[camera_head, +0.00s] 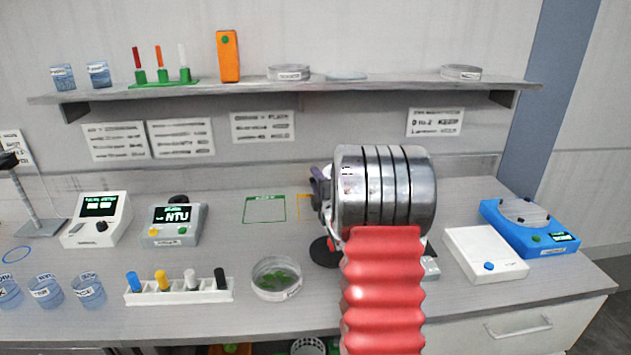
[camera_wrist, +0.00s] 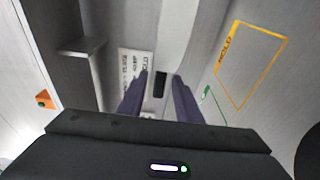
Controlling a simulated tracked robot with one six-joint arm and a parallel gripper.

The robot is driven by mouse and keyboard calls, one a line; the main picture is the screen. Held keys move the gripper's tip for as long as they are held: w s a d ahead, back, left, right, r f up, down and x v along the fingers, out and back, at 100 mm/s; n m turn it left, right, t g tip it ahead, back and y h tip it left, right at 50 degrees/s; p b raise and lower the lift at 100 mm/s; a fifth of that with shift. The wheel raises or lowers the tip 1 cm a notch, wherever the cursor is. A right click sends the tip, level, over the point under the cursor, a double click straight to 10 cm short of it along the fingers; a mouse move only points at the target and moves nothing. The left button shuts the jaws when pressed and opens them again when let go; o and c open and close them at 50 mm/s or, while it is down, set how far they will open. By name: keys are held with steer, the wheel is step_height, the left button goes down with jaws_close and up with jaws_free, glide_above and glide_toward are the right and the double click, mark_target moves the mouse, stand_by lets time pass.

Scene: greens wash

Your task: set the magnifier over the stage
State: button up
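My gripper (camera_head: 318,187) is mostly hidden behind my own arm in the head view, above the bench near the back wall. In the wrist view its two purple fingers (camera_wrist: 160,82) stand apart. A small black upright piece (camera_wrist: 160,85) shows between them, with a gap on each side; I cannot tell what it is. I cannot surely identify the magnifier or the stage. A grey post stand with a black head (camera_head: 38,228) is at the far left. A round black base (camera_head: 325,252) is partly hidden behind my arm, and a dark round edge shows in the wrist view (camera_wrist: 311,155).
A dish of greens (camera_head: 276,278) and a rack of coloured-capped pieces (camera_head: 180,291) stand at front. Two meters (camera_head: 97,219) (camera_head: 174,226) sit left, beakers (camera_head: 45,291) front left. A white box (camera_head: 485,255) and blue device (camera_head: 530,228) are right. The shelf (camera_head: 290,88) overhangs the back.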

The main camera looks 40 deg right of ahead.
steer(key=shift+w+d, duration=0.1)
steer(key=shift+w, duration=0.2)
steer(key=shift+c, duration=0.2)
jaws_close()
steer(key=shift+f, duration=0.1)
